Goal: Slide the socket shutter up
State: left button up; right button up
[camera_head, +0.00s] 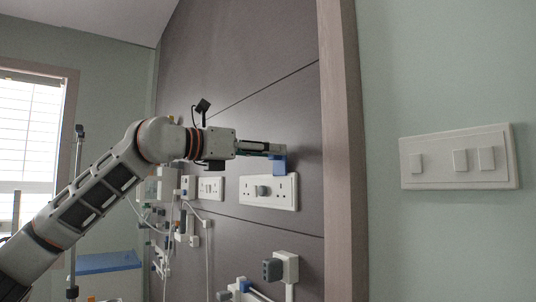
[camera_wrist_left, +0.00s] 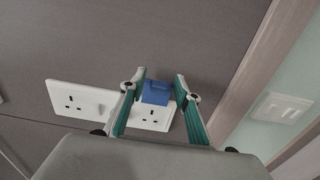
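The blue socket shutter (camera_head: 280,166) sits at the upper edge of the right part of a white double socket plate (camera_head: 268,204) on the grey wall panel. In the left wrist view, the shutter (camera_wrist_left: 156,93) lies above the right outlet's holes, which are uncovered, on the plate (camera_wrist_left: 86,98). My left gripper (camera_head: 283,150) reaches in from the left at the shutter's top. In the wrist view my left gripper (camera_wrist_left: 161,78) is open, with one teal finger on each side of the shutter. I cannot tell whether either finger touches it. My right gripper is not in view.
A grey piece (camera_head: 262,190) stands out from the socket plate's middle. Another white plate (camera_head: 210,188) is to its left. Below is a plug on a wall socket (camera_head: 287,267). A wooden post (camera_head: 340,150) stands to the right, then a switch plate (camera_head: 460,158).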

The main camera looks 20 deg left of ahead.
pick_arm(q)
jog(key=shift+f, duration=0.15)
jog(key=v, duration=1.2)
dwell(0.3)
